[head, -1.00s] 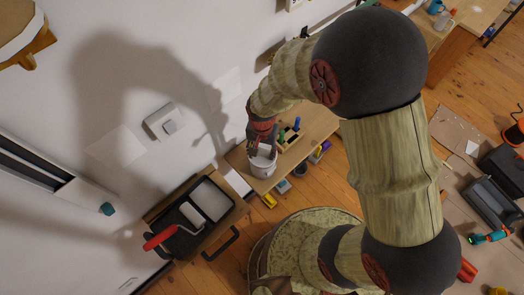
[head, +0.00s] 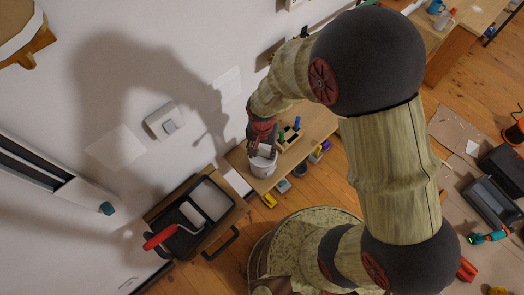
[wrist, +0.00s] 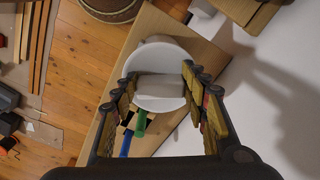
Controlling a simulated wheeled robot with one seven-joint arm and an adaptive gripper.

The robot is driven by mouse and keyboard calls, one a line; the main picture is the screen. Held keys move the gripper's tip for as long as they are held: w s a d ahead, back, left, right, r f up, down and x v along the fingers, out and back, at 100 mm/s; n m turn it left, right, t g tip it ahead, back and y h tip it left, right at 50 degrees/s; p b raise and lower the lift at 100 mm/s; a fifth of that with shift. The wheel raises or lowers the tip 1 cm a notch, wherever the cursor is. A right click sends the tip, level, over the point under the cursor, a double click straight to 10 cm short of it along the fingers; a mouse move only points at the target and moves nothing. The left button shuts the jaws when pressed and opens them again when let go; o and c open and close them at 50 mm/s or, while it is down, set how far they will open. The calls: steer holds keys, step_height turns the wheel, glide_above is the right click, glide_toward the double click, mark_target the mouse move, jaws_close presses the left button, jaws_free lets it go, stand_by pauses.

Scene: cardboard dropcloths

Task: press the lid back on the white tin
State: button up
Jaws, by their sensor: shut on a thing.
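The white tin (head: 262,169) stands upright on the wooden bench by the wall. My gripper (head: 262,146) is directly above it, pointing down. In the wrist view, my gripper (wrist: 160,84) is shut on a pale block-like grip, its fingers on either side. This grip stands on the round white lid (wrist: 158,62), which lies over the tin and covers most of it. The lid's edge looks close to the tin's rim, but I cannot tell whether it is seated or a little above.
A paint tray (head: 209,199) with a red-handled roller (head: 160,236) sits left of the bench. The wall with a switch (head: 165,121) is close behind.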

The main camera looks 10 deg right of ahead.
steer(key=o, duration=1.1)
steer(key=shift+o, duration=0.4)
steer(key=o, duration=0.4)
steer(key=shift+o, duration=0.3)
steer(key=shift+r+p, duration=2.55)
steer(key=shift+r, duration=0.95)
jaws_close()
